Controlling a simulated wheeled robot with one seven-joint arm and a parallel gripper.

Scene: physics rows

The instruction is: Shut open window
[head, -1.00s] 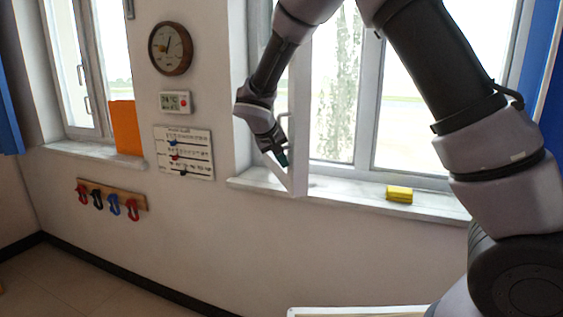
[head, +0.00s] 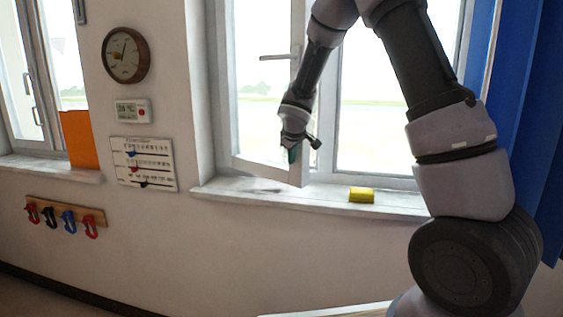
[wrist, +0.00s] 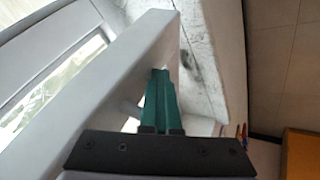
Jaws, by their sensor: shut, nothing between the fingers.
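The open window sash (head: 268,172) is a white frame with a grey lever handle (head: 280,57). In the head view it stands out from the window frame into the room at an angle, low corner over the sill. My gripper (head: 292,154) is at the lower part of the sash's free side edge, fingers pointing down. In the wrist view the teal fingers of my gripper (wrist: 162,90) are together and empty, against or very close to the white sash bar (wrist: 100,85). I cannot tell if they touch.
A yellow block (head: 361,195) lies on the marble sill (head: 325,203), right of the sash. An orange board (head: 79,139) stands at the left window. A clock (head: 125,54), thermometer (head: 132,111), chart (head: 143,164) and hook rack (head: 66,213) hang on the wall. A blue curtain (head: 515,110) is at right.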

